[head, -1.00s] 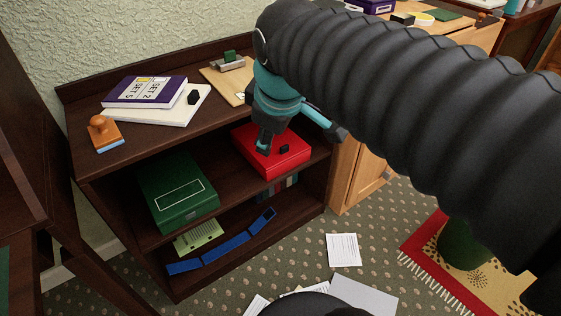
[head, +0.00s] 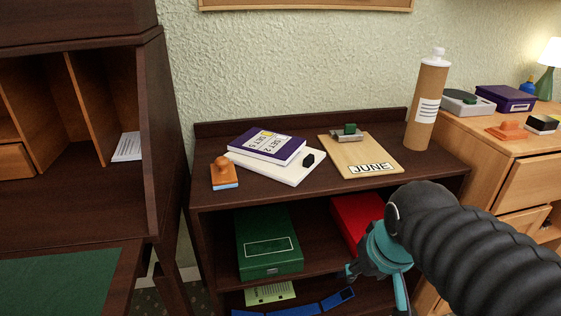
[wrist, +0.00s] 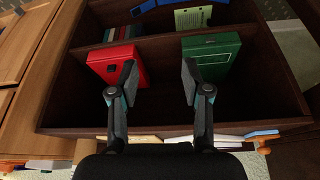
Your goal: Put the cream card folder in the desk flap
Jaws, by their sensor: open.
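The desk flap (head: 60,283), dark wood with a green inlay, lies open at the lower left in the head view. My gripper (wrist: 158,78) is open and empty in the wrist view, its fingers in front of the shelf opening. The red box (wrist: 117,64) and green box (wrist: 212,55) are beyond the fingers.
Desk compartments (head: 65,110) stand above the flap, one holding white paper (head: 127,147). A light wood cabinet (head: 510,165) is at right.

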